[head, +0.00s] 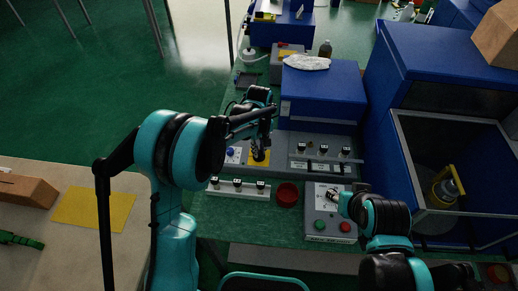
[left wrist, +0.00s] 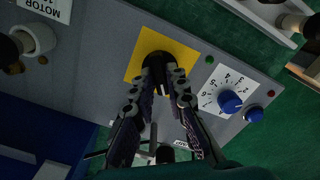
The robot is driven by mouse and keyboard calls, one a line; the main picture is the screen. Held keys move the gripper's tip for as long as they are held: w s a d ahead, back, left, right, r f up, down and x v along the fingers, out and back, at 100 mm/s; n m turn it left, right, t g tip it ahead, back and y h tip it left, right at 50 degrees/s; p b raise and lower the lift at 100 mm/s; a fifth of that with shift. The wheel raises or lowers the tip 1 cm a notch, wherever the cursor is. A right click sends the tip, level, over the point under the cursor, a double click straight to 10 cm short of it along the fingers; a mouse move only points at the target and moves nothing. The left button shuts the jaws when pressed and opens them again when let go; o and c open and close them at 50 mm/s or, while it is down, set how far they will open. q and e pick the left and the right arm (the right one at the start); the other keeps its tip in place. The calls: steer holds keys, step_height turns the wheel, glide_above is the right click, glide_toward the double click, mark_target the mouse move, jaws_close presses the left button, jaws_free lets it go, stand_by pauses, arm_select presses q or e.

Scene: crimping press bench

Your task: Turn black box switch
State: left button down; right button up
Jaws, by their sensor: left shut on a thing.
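The black switch (left wrist: 157,63) is mounted on a yellow square plate (left wrist: 137,67) on the grey control panel (left wrist: 95,35). In the left wrist view my left gripper (left wrist: 164,86) has its two fingers on either side of the switch and is shut on it. In the head view the left gripper (head: 262,138) reaches down over the yellow plate (head: 259,158), and its fingers largely hide the switch. My right gripper (head: 338,196) is over the grey button box at the bench front; its finger opening is too small to tell.
A blue dial (left wrist: 230,102) with a number scale is beside the yellow plate. The grey button box (head: 332,226) has green and red buttons. A red round dish (head: 287,194) and a strip of small switches (head: 238,190) lie in front. A blue cabinet (head: 322,93) stands behind.

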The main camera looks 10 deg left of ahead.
arm_select(q)
steer(key=m, duration=0.3)
steer(key=shift+m, duration=0.3)
steer(key=shift+m+p, duration=0.3)
steer(key=shift+m, duration=1.5)
steer(key=c, duration=1.5)
jaws_free()
steer(key=shift+c, duration=0.2)
step_height(320, 180, up, 12)
